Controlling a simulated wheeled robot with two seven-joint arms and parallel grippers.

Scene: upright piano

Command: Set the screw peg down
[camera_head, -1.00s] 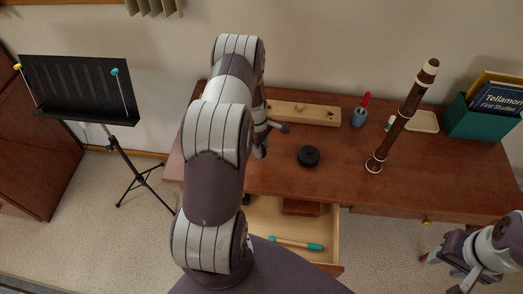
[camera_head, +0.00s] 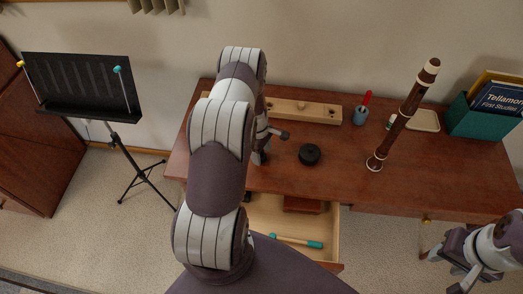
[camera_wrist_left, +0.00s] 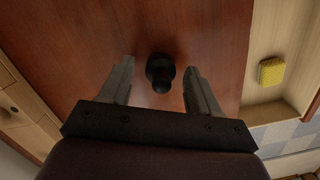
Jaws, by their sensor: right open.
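A small dark peg with a round knob, seemingly the screw peg (camera_wrist_left: 160,72), shows between the fingers of my left gripper in the left wrist view. Clear gaps show on both sides of it, so the open fingers (camera_wrist_left: 160,80) do not grip it. It is over or on the brown tabletop; I cannot tell if its base touches. In the head view my left gripper (camera_head: 268,147) is low over the desk's left part, partly hidden by my arm, and I cannot make out the peg beside it. My right gripper (camera_head: 450,272) is open and empty at lower right.
A black round disc (camera_head: 309,154) lies right of my left gripper. A wooden block with holes (camera_head: 303,110), a blue cup (camera_head: 360,115) and an upright recorder (camera_head: 404,115) stand on the desk. The open drawer (camera_head: 335,225) holds a teal-handled tool (camera_head: 297,240) and a yellow sponge (camera_wrist_left: 271,71).

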